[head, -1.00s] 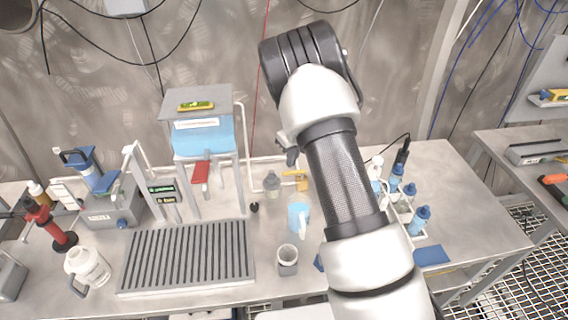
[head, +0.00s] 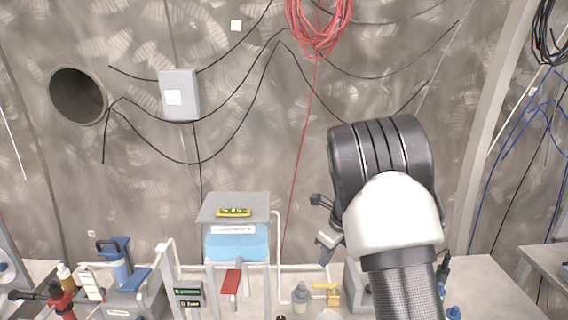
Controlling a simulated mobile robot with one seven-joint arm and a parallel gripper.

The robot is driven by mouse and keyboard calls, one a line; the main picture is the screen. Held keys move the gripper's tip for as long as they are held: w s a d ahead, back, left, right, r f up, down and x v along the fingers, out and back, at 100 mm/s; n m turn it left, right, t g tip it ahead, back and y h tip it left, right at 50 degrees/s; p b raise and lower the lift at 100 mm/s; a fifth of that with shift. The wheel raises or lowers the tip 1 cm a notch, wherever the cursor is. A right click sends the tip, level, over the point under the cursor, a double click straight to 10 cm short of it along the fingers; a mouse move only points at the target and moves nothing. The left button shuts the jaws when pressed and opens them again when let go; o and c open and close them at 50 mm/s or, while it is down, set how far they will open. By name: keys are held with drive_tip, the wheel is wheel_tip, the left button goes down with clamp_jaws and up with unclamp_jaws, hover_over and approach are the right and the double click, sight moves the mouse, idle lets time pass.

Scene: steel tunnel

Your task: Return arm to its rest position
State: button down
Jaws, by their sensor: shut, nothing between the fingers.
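My arm (head: 392,215) rises from the bottom right of the head view, with its dark ribbed joint highest, in front of the back wall. My gripper (head: 326,236) shows only in part at the left of that joint, small and grey, partly hidden by the arm. It is shut and empty, and appears above the bench, apart from the things on it.
A blue water tank (head: 236,246) under a grey lid stands on the bench left of my arm. A red lever (head: 231,281), a yellow valve (head: 326,293) and a blue-topped device (head: 115,262) are nearby. Black cables and a red cable coil (head: 320,22) hang on the wall.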

drive_tip(key=s+a+r+n, duration=0.1)
drive_tip(key=s+r+n, duration=0.75)
drive_tip(key=r, duration=0.45)
drive_tip(key=s+r+n+t+h, duration=0.1)
drive_tip(key=s+r+n, duration=0.3)
drive_tip(key=s+n, duration=0.5)
drive_tip(key=s+d+r+n+t+h, duration=0.1)
drive_tip(key=s+r+n, duration=0.3)
drive_tip(key=s+n, duration=0.5)
drive_tip(key=s, duration=0.7)
drive_tip(key=shift+s+d+t, duration=0.25)
drive_tip(key=shift+s+t, duration=0.15)
